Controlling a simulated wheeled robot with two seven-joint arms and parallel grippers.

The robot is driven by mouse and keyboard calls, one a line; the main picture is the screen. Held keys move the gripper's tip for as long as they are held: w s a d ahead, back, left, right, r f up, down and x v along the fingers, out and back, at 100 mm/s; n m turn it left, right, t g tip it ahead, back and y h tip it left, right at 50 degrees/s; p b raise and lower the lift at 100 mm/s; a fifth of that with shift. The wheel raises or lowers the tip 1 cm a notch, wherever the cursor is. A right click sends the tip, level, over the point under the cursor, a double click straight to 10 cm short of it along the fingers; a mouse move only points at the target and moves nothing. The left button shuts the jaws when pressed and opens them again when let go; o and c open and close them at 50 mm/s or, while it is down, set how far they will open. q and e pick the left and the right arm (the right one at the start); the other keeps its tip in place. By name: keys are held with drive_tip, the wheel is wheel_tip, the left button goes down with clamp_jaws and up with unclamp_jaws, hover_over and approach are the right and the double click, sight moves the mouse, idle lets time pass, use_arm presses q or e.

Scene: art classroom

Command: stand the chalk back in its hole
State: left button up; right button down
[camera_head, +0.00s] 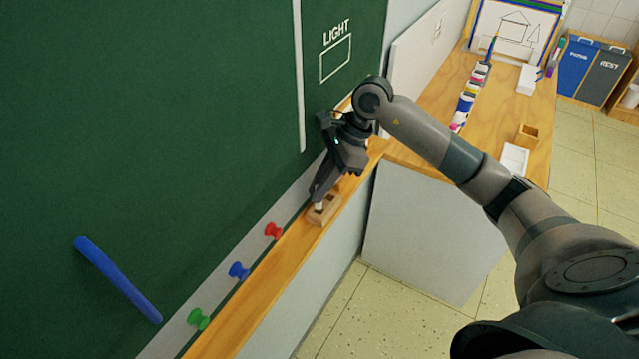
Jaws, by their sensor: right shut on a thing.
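My right gripper (319,193) reaches down over the wooden ledge under the green board. It is shut on a short white chalk (319,207), of which only the lower end shows below the fingers. The chalk is at a small wooden block (325,212) that stands on the ledge. I cannot tell whether the chalk's end is in a hole of the block or just above it. The fingers hide the upper chalk and part of the block. My left gripper is not in view.
Red (273,231), blue (238,270) and green (198,319) knobs sit along the pale strip left of the block. A blue bar (118,279) is on the green board (150,120). A wooden counter (505,115) with paints and trays stands at the right.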

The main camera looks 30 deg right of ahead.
sight(320, 208)
drive_tip(key=shift+f+b, duration=0.35)
drive_tip(key=shift+f, duration=0.45)
drive_tip(key=shift+f+b, duration=0.85)
drive_tip(key=shift+b, duration=0.15)
drive_tip(key=c, duration=1.7)
unclamp_jaws()
drive_tip(key=shift+o, duration=0.8)
drive_tip(key=shift+d+r, duration=0.1)
drive_tip(key=shift+r, duration=0.1)
